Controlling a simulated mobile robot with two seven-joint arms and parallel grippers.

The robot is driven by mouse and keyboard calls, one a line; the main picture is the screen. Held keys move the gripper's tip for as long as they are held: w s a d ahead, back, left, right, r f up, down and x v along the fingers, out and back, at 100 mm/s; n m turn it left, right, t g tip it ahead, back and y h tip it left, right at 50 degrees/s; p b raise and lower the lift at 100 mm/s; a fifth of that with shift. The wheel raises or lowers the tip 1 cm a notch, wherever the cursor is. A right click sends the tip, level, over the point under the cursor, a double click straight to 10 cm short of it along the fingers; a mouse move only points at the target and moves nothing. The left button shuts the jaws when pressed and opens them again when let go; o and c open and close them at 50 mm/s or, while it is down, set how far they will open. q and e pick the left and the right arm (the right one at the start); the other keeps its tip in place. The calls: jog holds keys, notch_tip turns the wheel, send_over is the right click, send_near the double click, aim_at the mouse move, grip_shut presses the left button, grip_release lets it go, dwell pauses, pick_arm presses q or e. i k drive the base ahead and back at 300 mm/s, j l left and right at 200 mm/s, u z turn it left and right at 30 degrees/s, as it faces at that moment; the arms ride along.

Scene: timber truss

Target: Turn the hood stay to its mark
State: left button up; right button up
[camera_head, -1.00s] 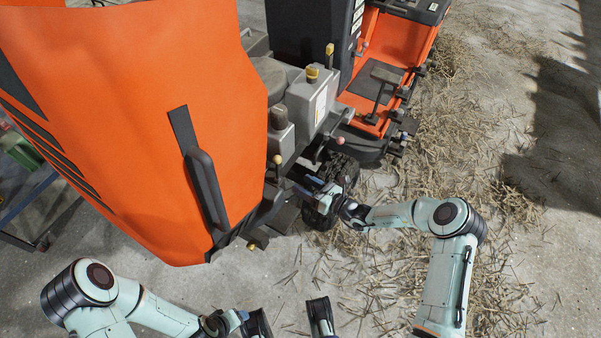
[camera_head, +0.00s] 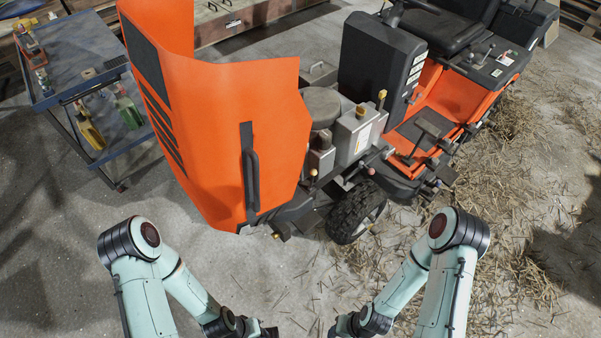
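The orange hood (camera_head: 225,130) of the small tractor stands raised, with a black handle (camera_head: 251,170) on its face. I cannot pick out the hood stay or its mark for certain. Small round-knobbed levers (camera_head: 369,171) show beside the open engine bay (camera_head: 330,140). My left gripper (camera_head: 266,332) is at the bottom edge, below the hood and apart from it, mostly cut off. My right gripper (camera_head: 336,331) is also at the bottom edge, below the front wheel and clear of the tractor. Neither shows whether its fingers are open or shut.
The black front wheel (camera_head: 356,212) stands below the engine. A blue-grey cart (camera_head: 75,58) with bottles and tools is at the upper left. The tractor's footplate (camera_head: 433,124) and seat (camera_head: 446,28) are at the right. Straw covers the floor at right; bare concrete is in front.

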aim_at(313, 172)
jog(key=u, duration=0.4)
jog(key=l+u, duration=0.1)
jog(key=u, duration=0.3)
jog(key=l+u, duration=0.1)
jog(key=u, duration=0.3)
jog(key=l+u, duration=0.1)
jog(key=u, duration=0.3)
jog(key=l+u, duration=0.35)
jog(key=k+l+u, duration=0.1)
jog(key=l+u, duration=0.25)
jog(key=k+l+u, duration=0.1)
jog(key=u, duration=0.25)
jog(key=k+l+u, duration=0.3)
jog(key=l, duration=0.2)
jog(key=k+l+u, duration=0.25)
jog(key=k+l, duration=0.9)
jog(key=k, duration=0.15)
jog(key=l+u, duration=0.05)
